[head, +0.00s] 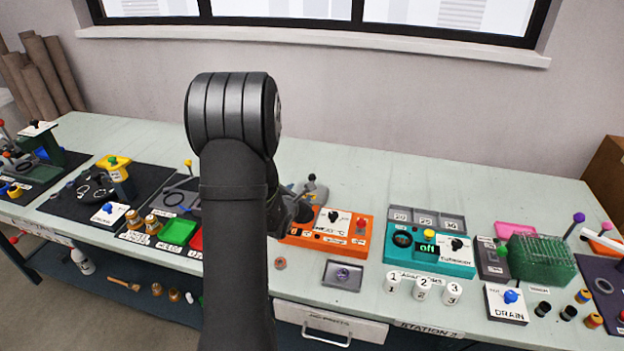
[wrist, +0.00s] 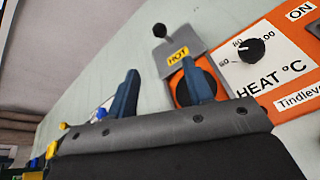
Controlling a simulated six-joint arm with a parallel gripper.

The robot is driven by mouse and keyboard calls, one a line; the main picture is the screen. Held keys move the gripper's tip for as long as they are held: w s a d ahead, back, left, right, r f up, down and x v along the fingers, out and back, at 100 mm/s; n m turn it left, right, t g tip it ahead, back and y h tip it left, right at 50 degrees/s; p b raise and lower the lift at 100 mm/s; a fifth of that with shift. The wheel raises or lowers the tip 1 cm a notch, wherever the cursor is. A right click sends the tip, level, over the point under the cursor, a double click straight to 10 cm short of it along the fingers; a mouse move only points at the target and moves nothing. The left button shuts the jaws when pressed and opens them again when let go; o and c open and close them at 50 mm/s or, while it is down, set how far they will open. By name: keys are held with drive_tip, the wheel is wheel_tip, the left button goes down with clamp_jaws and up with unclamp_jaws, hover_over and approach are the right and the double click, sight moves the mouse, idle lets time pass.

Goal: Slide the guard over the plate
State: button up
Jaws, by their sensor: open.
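The guard (wrist: 163,62) is a grey panel with a yellow HOT label and a black ball knob (wrist: 160,31) on a stalk. In the head view its knob (head: 311,177) shows just right of my arm. The dark round plate (wrist: 181,94) sits in the orange heater (head: 330,240), beside the guard's label end, and at least part of it is uncovered. My gripper (wrist: 160,92) has its blue fingers apart with nothing between them. One finger hides part of the plate. In the head view my arm and wrist hide most of the gripper and the plate.
A HEAT dial (wrist: 250,50) and ON label stand right of the plate. A grey metal tray (head: 343,275) lies in front of the heater. A teal device (head: 430,250) and white numbered cups (head: 422,288) are to the right. Green and red trays are left of my arm.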

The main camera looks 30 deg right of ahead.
sight(311, 179)
drive_tip(key=x, duration=1.7)
drive_tip(key=shift+w+d, duration=0.1)
drive_tip(key=shift+w, duration=0.05)
clamp_jaws()
